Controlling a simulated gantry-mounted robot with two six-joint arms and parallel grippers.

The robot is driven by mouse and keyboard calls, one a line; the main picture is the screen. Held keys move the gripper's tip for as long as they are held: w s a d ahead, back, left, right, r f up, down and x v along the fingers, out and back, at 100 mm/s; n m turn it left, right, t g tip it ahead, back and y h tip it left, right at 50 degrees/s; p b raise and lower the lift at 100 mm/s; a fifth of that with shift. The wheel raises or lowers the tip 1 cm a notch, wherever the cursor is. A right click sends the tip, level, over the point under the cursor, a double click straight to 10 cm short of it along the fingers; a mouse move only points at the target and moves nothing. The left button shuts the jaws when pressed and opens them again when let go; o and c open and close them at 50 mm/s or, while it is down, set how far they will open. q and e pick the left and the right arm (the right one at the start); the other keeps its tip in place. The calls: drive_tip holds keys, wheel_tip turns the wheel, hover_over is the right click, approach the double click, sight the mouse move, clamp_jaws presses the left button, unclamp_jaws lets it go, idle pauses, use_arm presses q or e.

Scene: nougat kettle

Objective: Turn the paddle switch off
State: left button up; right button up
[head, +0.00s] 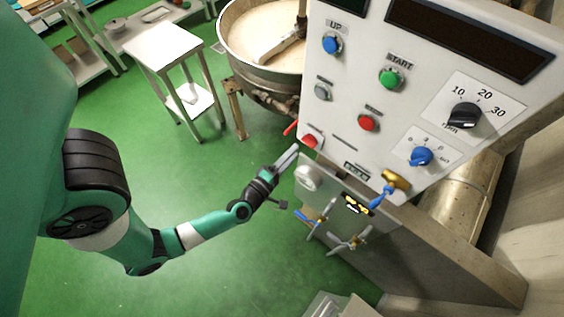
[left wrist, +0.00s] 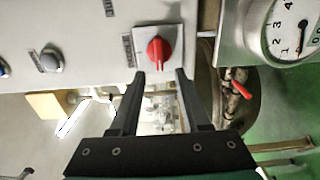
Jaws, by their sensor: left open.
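A red rotary knob (head: 310,141) sits on a white plate at the lower left edge of the white control panel (head: 345,100). In the left wrist view the red knob (left wrist: 158,50) shows whole; its ridge runs roughly up and down the picture, and its labels are too small to read. My left gripper (head: 292,152) is just below and left of the knob in the head view. In the left wrist view my left gripper (left wrist: 160,76) is open and empty, its two fingertips pointing at the knob from either side; contact cannot be told. My right gripper is not in view.
A kettle (head: 262,75) with pale mass and a mixing paddle (head: 277,44) stands behind the panel. A round gauge (left wrist: 290,28) and a red lever (left wrist: 241,90) are near the gripper. Valves with blue handles (head: 318,219) stick out below the panel.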

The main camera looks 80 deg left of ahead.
use_arm(q)
drive_tip(key=v, duration=0.6)
drive_tip(key=shift+p, duration=0.3)
